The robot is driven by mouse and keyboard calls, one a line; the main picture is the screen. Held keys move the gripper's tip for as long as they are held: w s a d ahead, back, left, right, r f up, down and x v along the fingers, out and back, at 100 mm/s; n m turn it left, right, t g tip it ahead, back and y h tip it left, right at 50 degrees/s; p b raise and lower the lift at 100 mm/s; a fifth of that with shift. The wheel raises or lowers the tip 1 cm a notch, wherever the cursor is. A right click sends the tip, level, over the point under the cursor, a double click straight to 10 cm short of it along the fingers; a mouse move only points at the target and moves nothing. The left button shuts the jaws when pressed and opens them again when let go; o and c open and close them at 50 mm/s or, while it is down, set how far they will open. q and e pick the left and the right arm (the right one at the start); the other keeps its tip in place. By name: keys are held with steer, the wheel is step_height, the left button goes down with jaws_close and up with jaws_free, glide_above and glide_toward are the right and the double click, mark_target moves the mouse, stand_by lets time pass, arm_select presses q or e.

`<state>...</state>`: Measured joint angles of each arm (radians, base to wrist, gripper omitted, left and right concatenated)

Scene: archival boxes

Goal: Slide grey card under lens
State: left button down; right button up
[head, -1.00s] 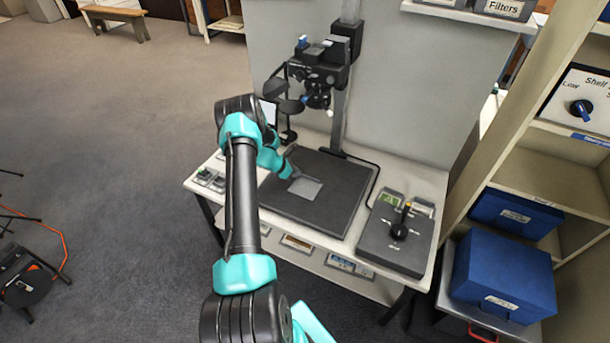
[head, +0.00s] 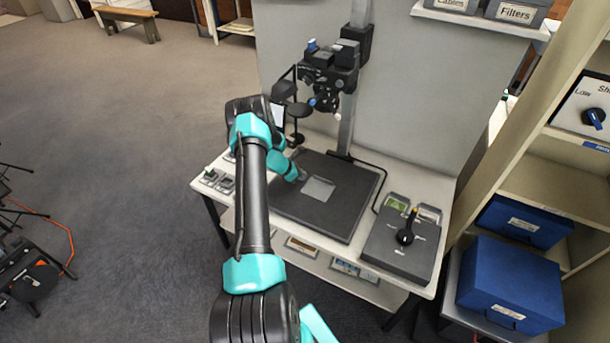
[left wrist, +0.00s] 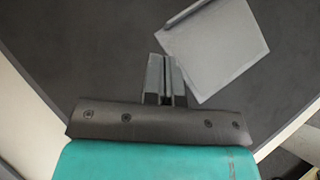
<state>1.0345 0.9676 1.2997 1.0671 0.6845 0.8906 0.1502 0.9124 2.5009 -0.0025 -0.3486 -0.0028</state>
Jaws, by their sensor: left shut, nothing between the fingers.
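The grey card (head: 319,189) lies flat on the black baseboard (head: 335,219), near its middle. In the left wrist view the card (left wrist: 215,48) sits tilted, up and to the right of my fingers, with a raised-looking strip along its upper left edge. My left gripper (head: 303,175) is low over the board at the card's left side. In the left wrist view its fingers (left wrist: 165,65) are together and empty, close to the card's left edge; I cannot tell whether they touch it. The camera with its lens (head: 325,97) hangs on the column above the board.
Small switches (head: 217,180) sit at the table's left end. A cable runs along the board's right edge. Blue boxes (head: 510,281) are on the right shelving. Most of the board around the card is bare.

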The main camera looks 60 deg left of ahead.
arm_select(q)
steer(key=v, duration=1)
steer(key=shift+s+a, duration=0.15)
steer(key=shift+s, duration=0.3)
